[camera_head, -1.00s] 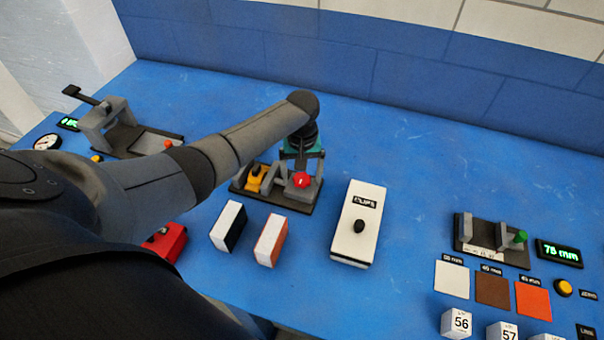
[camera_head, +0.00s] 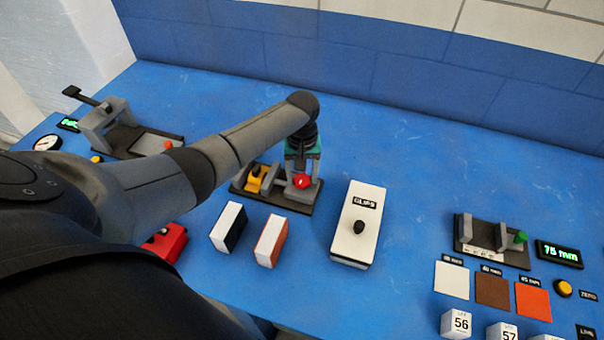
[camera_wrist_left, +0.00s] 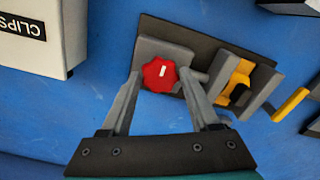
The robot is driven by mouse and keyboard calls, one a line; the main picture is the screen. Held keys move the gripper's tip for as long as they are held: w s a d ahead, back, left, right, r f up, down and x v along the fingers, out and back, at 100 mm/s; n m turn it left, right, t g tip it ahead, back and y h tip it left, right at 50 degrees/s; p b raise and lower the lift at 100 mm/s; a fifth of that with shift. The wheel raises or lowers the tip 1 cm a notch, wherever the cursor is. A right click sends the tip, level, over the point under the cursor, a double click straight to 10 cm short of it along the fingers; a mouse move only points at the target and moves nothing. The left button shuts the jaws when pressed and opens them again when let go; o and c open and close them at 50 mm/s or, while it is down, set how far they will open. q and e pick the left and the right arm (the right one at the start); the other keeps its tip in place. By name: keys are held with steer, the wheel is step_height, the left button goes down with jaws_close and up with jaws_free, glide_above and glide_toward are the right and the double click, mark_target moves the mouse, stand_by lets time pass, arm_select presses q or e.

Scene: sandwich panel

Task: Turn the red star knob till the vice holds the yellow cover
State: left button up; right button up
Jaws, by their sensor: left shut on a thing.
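The red star knob (camera_head: 301,181) sits at the right end of a small grey vice on a dark base plate (camera_head: 284,204). In the left wrist view the knob (camera_wrist_left: 161,75) has a white mark and lies between my fingertips. My left gripper (camera_head: 302,175) comes down from above and is shut on the knob. The yellow cover (camera_head: 254,181) stands between the vice's grey jaws, left of the knob; in the wrist view the yellow cover (camera_wrist_left: 236,78) shows a black part on it. I cannot tell whether the jaw touches it. My right gripper is not in view.
A white CLIPS box (camera_head: 350,240) stands right of the vice. Two small blocks, dark-faced (camera_head: 229,227) and orange-faced (camera_head: 271,241), stand in front. A red object (camera_head: 166,243) is partly behind my arm. A gauge fixture (camera_head: 474,243) with a 75 mm display is at right.

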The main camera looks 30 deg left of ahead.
arm_select(q)
steer(key=shift+r+m+p, duration=0.1)
steer(key=shift+m+p, duration=0.65)
steer(key=shift+m, duration=0.15)
steer(key=m+p, duration=0.1)
steer(key=m, duration=0.1)
steer(key=shift+m, duration=0.3)
steer(key=m+p, duration=0.1)
steer(key=m, duration=0.1)
steer(key=shift+m, duration=0.4)
steer(key=m, duration=0.2)
steer(key=shift+m+p, duration=0.3)
steer(key=shift+p, duration=0.1)
steer(key=m, duration=0.3)
steer(key=shift+m, duration=0.3)
steer(key=m, duration=0.3)
steer(key=shift+m, duration=0.4)
steer(key=m, duration=0.6)
steer(key=shift+m, duration=0.4)
